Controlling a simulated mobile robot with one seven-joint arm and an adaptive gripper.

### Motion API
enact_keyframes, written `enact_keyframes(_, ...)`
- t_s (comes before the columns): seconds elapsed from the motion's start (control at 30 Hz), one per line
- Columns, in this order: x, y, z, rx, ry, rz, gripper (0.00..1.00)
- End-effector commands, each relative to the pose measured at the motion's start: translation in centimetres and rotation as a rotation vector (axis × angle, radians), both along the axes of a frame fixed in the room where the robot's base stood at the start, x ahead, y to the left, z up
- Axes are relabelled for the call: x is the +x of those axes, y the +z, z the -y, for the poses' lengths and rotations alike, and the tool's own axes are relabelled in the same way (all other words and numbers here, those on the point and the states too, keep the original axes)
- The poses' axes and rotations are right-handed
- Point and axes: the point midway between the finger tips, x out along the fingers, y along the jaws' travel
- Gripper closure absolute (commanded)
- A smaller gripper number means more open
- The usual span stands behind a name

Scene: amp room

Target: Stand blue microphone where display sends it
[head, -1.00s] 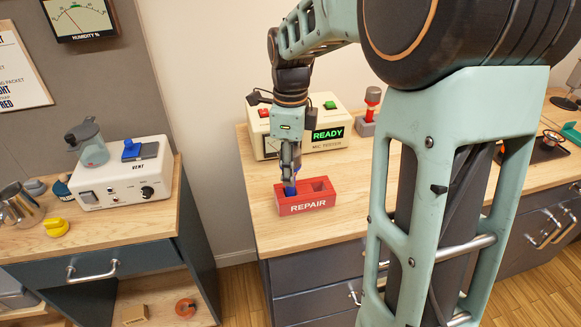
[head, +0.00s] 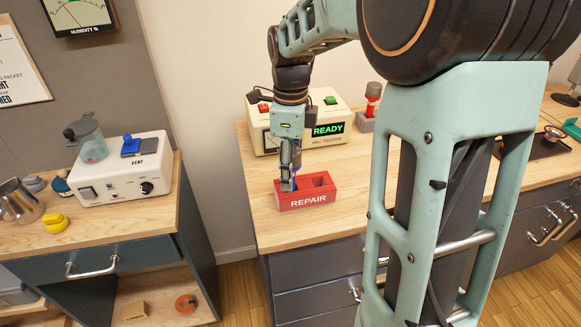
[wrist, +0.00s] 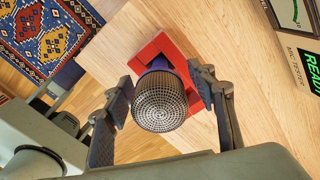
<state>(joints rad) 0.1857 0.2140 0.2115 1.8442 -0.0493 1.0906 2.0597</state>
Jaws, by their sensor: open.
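The blue microphone (wrist: 162,98) stands in the left slot of the red holder labelled REPAIR (head: 306,202), its mesh head toward the wrist camera. The holder also shows in the wrist view (wrist: 150,48); its right slot is empty. My gripper (head: 289,182) is over the left slot, and its fingers hide most of the microphone in the head view. In the wrist view my gripper (wrist: 160,82) is open, one finger on each side of the microphone, with a gap visible at the left finger. The display (head: 328,130) on the mic tester (head: 270,141) reads READY in green.
A red and grey object (head: 370,105) stands right of the tester. Bare wood lies around the holder, near the counter's front edge. A white VENT box (head: 120,185) is on the separate left counter, across a floor gap.

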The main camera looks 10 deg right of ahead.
Motion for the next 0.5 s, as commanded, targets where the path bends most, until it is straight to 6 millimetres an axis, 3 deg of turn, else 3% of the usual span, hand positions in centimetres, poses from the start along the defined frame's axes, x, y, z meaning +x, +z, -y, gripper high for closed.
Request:
enact_keyframes(0.17, 0.2, 2.0, 0.0, -0.001, 0.0, 0.006, 0.48)
enact_keyframes(0.5, 0.2, 9.1, 0.0, 0.0, 0.001, 0.007, 0.48)
